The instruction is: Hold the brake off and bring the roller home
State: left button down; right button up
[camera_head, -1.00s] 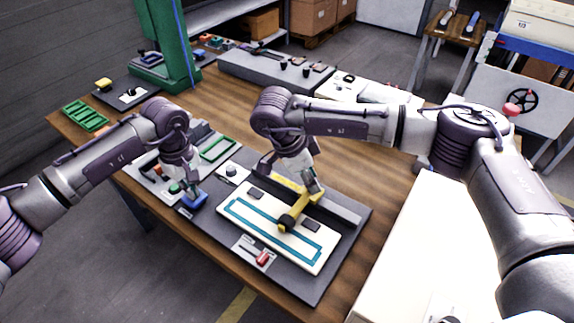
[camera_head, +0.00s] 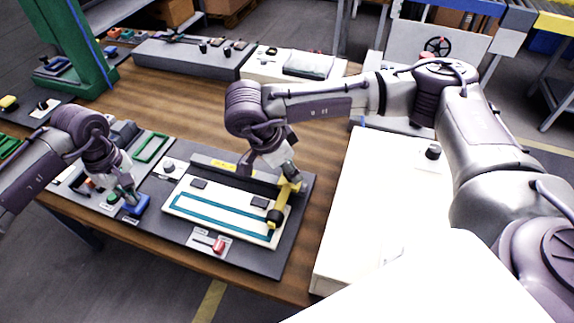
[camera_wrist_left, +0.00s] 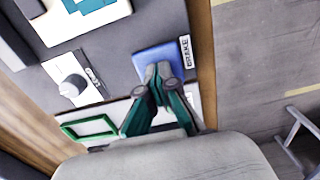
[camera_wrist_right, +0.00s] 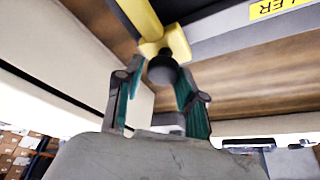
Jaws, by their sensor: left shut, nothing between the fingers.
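The yellow roller (camera_head: 286,200) with a black end lies across the right end of a white board (camera_head: 181,209) marked with a teal outline. My right gripper (camera_head: 289,176) is at the roller's far end. In the right wrist view its fingers (camera_wrist_right: 160,84) stand on both sides of the roller's dark round knob (camera_wrist_right: 162,70). My left gripper (camera_head: 131,196) is shut and empty, its tips down on the blue brake pad (camera_head: 138,205). In the left wrist view the pad (camera_wrist_left: 155,58) lies beside the BRAKE label (camera_wrist_left: 186,52), partly hidden by the fingertips (camera_wrist_left: 158,72).
A red-handled lever (camera_head: 219,244) sits in front of the board. A grey rail (camera_head: 232,167) with a yellow label runs behind it. A white knob (camera_head: 169,167) and green frame (camera_head: 150,148) are at left. A white-topped surface (camera_head: 350,210) is close on the right.

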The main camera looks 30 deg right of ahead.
pick_arm(q)
jog(key=shift+s+d, duration=0.1)
pick_arm(e)
jog(key=o, duration=0.3)
jog(key=shift+s+d, duration=0.15)
jog(key=shift+a+r, duration=0.25)
jog(key=shift+r, duration=0.1)
jog(key=v, duration=1.1)
jog(key=shift+r, duration=0.1)
pick_arm(q)
jog(key=shift+r+p, duration=1.5)
jog(key=shift+r, duration=2.05)
pick_arm(e)
notch_tip(320, 180, up, 3)
jog(key=shift+f, duration=0.1)
pick_arm(q)
jog(key=shift+f, duration=0.1)
